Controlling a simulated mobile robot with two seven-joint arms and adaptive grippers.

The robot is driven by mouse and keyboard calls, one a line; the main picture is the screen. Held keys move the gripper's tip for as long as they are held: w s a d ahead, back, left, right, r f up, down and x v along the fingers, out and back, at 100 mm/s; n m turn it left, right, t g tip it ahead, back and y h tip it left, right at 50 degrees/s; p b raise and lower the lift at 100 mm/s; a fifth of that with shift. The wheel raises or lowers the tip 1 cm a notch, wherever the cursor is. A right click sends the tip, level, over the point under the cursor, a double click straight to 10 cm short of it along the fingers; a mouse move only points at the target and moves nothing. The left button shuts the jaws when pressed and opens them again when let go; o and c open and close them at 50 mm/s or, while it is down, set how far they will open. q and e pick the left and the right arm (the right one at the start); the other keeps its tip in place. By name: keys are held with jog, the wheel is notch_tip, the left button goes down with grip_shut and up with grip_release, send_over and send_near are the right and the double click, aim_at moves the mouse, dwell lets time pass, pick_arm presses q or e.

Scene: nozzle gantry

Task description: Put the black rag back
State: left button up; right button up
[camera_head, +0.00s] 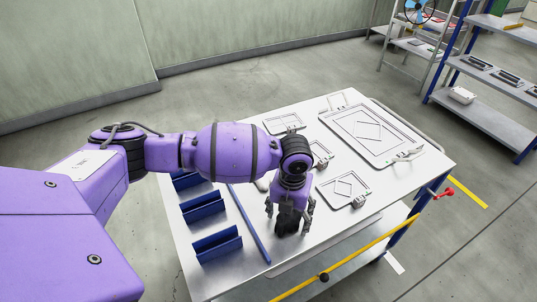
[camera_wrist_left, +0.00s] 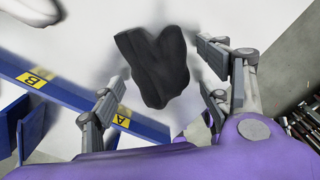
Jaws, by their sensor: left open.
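The black rag (camera_wrist_left: 155,65) lies crumpled on the white table top, a dark lump between and just beyond my open fingers in the left wrist view. In the head view the rag (camera_head: 287,222) shows under my left gripper (camera_head: 289,212), which points down over the table. The blue strip (camera_wrist_left: 85,98) with yellow labels A and B lies beside the rag. My right gripper is not in view.
Blue bins (camera_head: 217,244) stand along the left of the white table (camera_head: 318,232). Frames with diamond outlines (camera_head: 343,188) and a larger panel (camera_head: 369,134) lie to the right and back. Shelves (camera_head: 497,85) stand at far right.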

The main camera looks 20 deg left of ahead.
aim_at(288, 217)
pick_arm(q)
notch_tip(288, 217, up, 12)
dwell(0.4)
jog(key=shift+w, duration=0.1)
